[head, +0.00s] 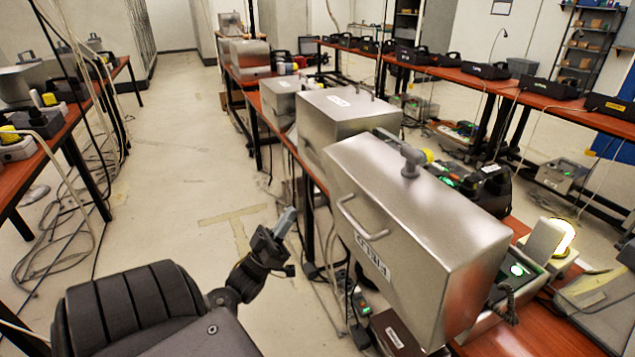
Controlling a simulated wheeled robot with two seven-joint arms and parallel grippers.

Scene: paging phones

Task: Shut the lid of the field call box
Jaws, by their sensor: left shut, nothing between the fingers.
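The field call box's silver metal lid (415,190) is the large box-shaped cover at right of centre in the head view. It stands tilted, with a bar handle (360,222) and a white label on its left face. To its right, part of the box's base shows, with a green-lit panel (518,270), so the lid appears open. The rest of the base is hidden behind the lid. My left gripper (287,222) is shut and empty, over the floor left of the lid, apart from the handle. My right gripper is not in view.
More silver boxes (345,117) stand behind the lid along the red-brown bench (535,335). A lit lamp (562,240) and a black device (470,180) sit to its right. Cables hang under the bench. The aisle floor (190,160) to the left is mostly clear.

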